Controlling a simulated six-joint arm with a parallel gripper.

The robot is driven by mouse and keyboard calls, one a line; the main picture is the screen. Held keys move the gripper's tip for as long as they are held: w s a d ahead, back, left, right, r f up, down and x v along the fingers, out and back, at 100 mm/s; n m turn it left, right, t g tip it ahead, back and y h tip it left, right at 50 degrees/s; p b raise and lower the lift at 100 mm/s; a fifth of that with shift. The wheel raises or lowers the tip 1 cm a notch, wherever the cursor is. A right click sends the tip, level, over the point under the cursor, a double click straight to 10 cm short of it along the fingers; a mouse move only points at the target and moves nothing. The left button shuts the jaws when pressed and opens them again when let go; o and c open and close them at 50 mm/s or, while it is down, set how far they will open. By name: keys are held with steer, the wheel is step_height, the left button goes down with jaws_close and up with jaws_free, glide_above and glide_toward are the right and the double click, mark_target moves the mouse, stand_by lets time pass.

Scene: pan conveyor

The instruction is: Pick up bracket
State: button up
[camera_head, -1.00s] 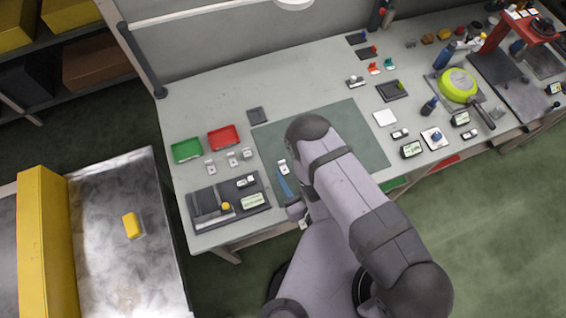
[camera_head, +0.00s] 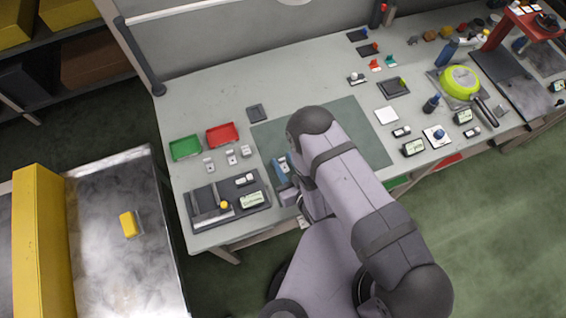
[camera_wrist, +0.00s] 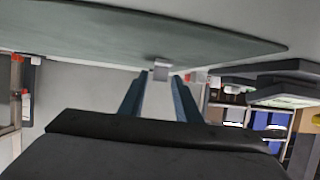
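A small light-grey metal bracket (camera_head: 285,164) lies near the left edge of the dark green mat, partly hidden by my gripper. It also shows as a small grey block in the wrist view (camera_wrist: 162,65), beyond the fingertips and in line with the gap between them. My gripper (camera_head: 280,174) has blue fingers and is low over the table, right beside the bracket. In the wrist view my gripper (camera_wrist: 158,82) is open, with nothing between its fingers. Whether a finger touches the bracket cannot be told.
Left of the mat (camera_head: 350,122) stand small metal parts (camera_head: 231,158), a green tray (camera_head: 185,149), a red tray (camera_head: 222,135) and a dark fixture (camera_head: 203,218) with a display (camera_head: 252,199). The right side is crowded, including a green pan (camera_head: 459,82). The mat's upper part is clear.

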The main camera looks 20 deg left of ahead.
mark_target(284, 167)
jaws_close()
step_height(284, 167, up, 10)
steer(key=p, duration=0.6)
